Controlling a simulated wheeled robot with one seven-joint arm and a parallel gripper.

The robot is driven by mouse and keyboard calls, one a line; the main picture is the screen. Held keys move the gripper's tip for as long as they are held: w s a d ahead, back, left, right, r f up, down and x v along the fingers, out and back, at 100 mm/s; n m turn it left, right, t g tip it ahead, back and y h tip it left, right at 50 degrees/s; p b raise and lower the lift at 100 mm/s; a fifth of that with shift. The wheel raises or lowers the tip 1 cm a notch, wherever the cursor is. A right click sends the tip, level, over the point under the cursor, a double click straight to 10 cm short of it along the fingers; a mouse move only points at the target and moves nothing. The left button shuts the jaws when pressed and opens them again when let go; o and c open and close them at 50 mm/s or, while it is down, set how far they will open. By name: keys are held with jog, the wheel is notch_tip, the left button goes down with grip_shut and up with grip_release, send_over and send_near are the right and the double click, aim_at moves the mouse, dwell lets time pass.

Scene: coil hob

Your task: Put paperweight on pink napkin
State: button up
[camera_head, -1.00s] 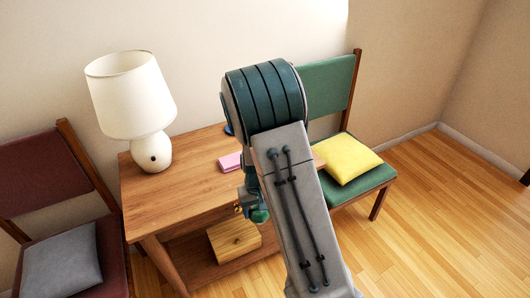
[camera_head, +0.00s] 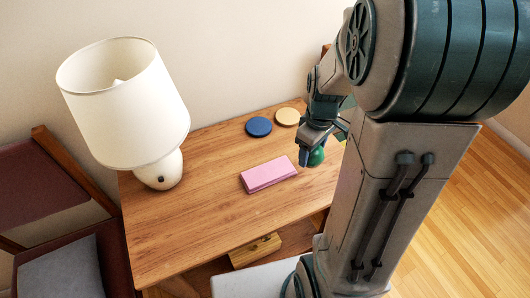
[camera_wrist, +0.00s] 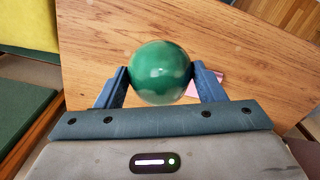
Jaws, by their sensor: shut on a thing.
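The paperweight (camera_wrist: 160,72) is a glossy green ball. In the wrist view my gripper (camera_wrist: 160,88) is shut on it, with a blue finger on each side. In the head view the paperweight (camera_head: 317,156) shows below my gripper (camera_head: 308,155), at the right part of the table. The pink napkin (camera_head: 268,174) lies folded on the wooden table, just left of the paperweight in the head view. In the wrist view a part of the napkin (camera_wrist: 208,86) shows behind the right finger; the rest is hidden.
A white lamp (camera_head: 158,168) stands at the table's left end. A blue disc (camera_head: 258,127) and a tan disc (camera_head: 287,116) lie at the back of the wooden table (camera_head: 190,220). A wooden box (camera_head: 255,251) sits below the tabletop. The table's front left is clear.

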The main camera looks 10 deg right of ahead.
jog(key=w+a+f, duration=0.2)
jog(key=a, duration=0.1)
jog(key=w+a+f, duration=0.2)
jog(key=a, duration=0.1)
jog(key=w+a+f, duration=0.2)
jog(key=a, duration=0.2)
jog(key=shift+w+f+p, duration=0.25)
jog(key=shift+f+p, duration=0.1)
jog(key=shift+p, duration=0.05)
jog(key=shift+f, duration=2)
jog(key=shift+f, duration=0.2)
jog(key=o, duration=1.3)
